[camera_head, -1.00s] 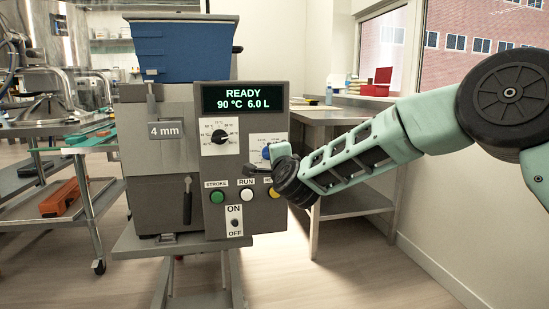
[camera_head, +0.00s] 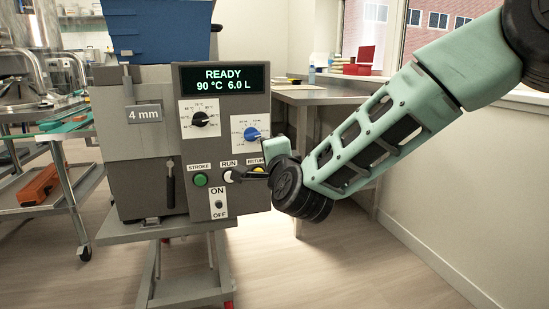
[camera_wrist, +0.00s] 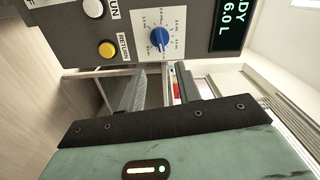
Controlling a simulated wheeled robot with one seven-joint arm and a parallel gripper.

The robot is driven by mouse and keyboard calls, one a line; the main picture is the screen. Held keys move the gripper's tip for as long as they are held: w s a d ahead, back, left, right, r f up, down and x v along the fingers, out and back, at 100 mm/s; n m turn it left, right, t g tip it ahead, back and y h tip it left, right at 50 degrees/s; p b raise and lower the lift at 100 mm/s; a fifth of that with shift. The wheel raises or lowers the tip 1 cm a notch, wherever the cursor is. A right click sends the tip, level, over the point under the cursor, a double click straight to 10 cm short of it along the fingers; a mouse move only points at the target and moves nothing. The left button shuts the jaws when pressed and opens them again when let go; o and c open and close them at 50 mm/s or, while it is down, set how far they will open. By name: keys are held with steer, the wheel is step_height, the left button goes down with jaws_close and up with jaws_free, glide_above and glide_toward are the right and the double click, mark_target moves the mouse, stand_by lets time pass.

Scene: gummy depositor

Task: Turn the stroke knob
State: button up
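The stroke knob appears to be the blue knob (camera_head: 251,134) on a white dial plate marked in mL, at the right of the machine's grey panel. In the wrist view the blue knob (camera_wrist: 160,38) is beyond my fingertips, and its pointer is close to lengthwise with the gap. My gripper (camera_head: 246,175) is in front of the panel, below the blue knob and beside the RUN and RETURN buttons. In the wrist view my gripper (camera_wrist: 157,70) is open, with an empty gap between its two fingers. It looks apart from the knob.
A black temperature knob (camera_head: 200,118) is left of the blue one. Below are the green STROKE button (camera_head: 200,179), the white RUN button (camera_head: 229,177), the yellow RETURN button (camera_wrist: 107,48) and an ON/OFF switch (camera_head: 219,204). The display (camera_head: 223,79) reads READY, 90 °C, 6.0 L.

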steer(key=shift+v, duration=2.7)
